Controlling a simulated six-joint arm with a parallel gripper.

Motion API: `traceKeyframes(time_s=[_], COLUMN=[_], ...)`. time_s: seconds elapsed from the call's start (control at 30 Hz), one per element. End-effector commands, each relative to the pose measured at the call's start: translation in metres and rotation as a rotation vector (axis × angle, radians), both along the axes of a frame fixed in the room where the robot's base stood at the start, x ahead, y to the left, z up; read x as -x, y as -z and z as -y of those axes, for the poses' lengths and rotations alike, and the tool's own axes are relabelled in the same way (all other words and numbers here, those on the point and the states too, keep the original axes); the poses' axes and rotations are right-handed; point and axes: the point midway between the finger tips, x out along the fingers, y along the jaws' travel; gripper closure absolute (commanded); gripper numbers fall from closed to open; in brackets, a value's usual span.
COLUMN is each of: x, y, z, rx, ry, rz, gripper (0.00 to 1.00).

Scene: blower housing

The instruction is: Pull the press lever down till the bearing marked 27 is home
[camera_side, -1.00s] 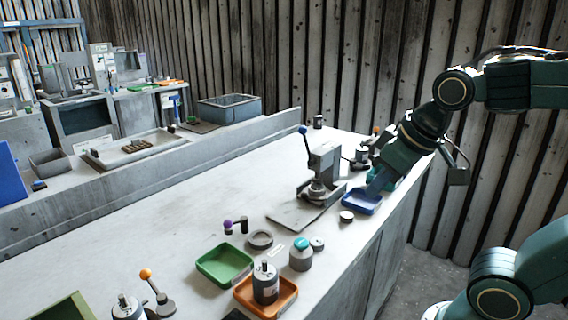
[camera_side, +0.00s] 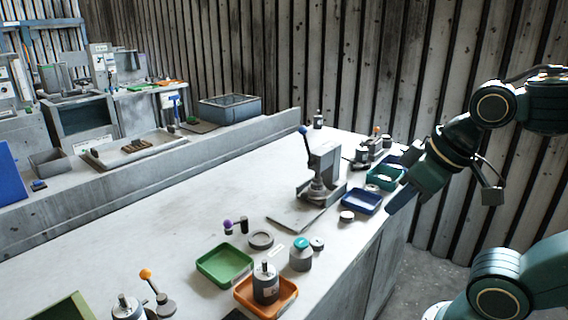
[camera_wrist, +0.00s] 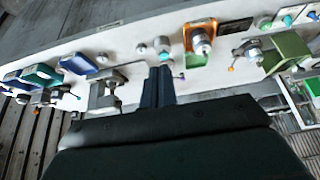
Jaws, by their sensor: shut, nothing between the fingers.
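The press (camera_side: 322,172) stands on the bench, a grey frame on a flat base plate. Its lever (camera_side: 307,144) has a blue knob and points up and to the left. A round metal part sits under the ram; I cannot read any 27 on it. In the wrist view the press (camera_wrist: 104,92) is left of my fingers. My gripper (camera_side: 393,208) is shut and empty, to the right of the press, by the bench's right edge and apart from the lever. In the wrist view my gripper (camera_wrist: 158,72) shows two dark blue fingers side by side.
A blue tray (camera_side: 362,209) and a teal tray (camera_side: 400,172) lie between the press and the bench edge. A green tray (camera_side: 224,281) and an orange tray (camera_side: 287,303) are nearer the camera, with a teal-topped pot (camera_side: 301,262). The bench left of the press is clear.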

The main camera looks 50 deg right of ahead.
Motion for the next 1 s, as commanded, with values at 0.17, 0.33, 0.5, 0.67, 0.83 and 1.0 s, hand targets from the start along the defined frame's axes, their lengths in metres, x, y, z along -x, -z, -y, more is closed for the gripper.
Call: traceKeyframes(time_s=[0.17,0.33,0.5,0.67,0.83,1.0], x=[-0.003,-0.02,-0.052,-0.089,-0.126,-0.16], y=[0.001,0.004,0.01,0.018,0.023,0.025], z=[0.0,-0.004,-0.01,-0.016,-0.019,-0.015], rx=[0.002,0.009,0.01,-0.01,-0.049,-0.097], ry=[-0.009,-0.062,-0.163,-0.269,-0.351,-0.384], rz=[0.003,0.022,0.073,0.151,0.26,0.394], gripper=[0.65,0.55,0.55,0.55,0.55,0.55])
